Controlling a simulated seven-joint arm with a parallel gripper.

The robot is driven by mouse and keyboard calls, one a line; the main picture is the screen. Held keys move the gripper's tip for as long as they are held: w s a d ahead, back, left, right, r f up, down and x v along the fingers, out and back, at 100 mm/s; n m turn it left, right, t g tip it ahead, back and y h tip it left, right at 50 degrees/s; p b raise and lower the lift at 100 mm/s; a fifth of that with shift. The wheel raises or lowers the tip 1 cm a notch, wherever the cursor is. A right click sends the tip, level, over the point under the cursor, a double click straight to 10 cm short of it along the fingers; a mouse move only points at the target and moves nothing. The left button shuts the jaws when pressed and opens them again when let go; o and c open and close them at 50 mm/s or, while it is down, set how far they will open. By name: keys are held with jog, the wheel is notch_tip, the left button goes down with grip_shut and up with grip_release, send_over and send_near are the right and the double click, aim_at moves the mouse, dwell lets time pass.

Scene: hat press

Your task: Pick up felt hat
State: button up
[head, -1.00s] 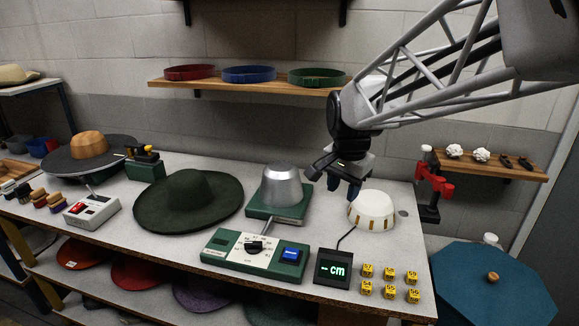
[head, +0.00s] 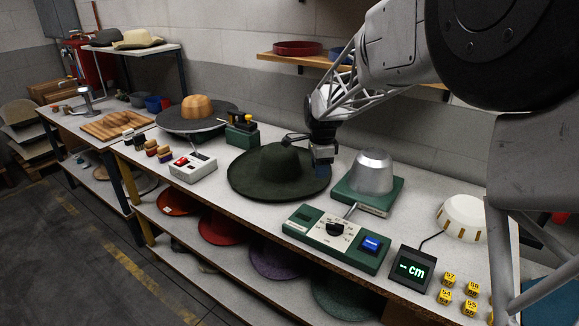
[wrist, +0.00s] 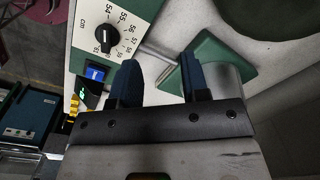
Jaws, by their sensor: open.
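The dark green felt hat (head: 262,177) lies brim down on the workbench (head: 285,213) in the head view, its crown rising in the middle. My gripper (head: 322,165) is above the right side of its brim, just right of the crown, and hides part of the brim there. In the wrist view the blue fingers of my gripper (wrist: 160,72) are apart with nothing between them. A dark green edge of the felt hat (wrist: 282,18) shows at the top right of that view, outside the fingers.
A metal block on a green base (head: 362,195) stands right of the hat, close to my gripper. In front are a green dial panel (head: 312,232) and a cm display (head: 411,269). A small green machine (head: 242,136) and a grey-brimmed hat form (head: 197,117) stand left behind.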

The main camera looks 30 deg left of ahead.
jog(key=m, duration=0.2)
send_over(274, 197)
notch_tip(274, 197, down, 8)
jog(key=shift+w+f, duration=0.1)
jog(key=shift+f, duration=0.1)
jog(key=shift+f, duration=0.1)
jog(key=shift+f, duration=1.2)
jog(key=shift+f, duration=0.1)
jog(key=shift+w+d+f, duration=0.1)
jog(key=shift+f, duration=1.15)
jog(key=shift+w+d+f, duration=0.1)
jog(key=shift+f, duration=1.15)
grip_shut()
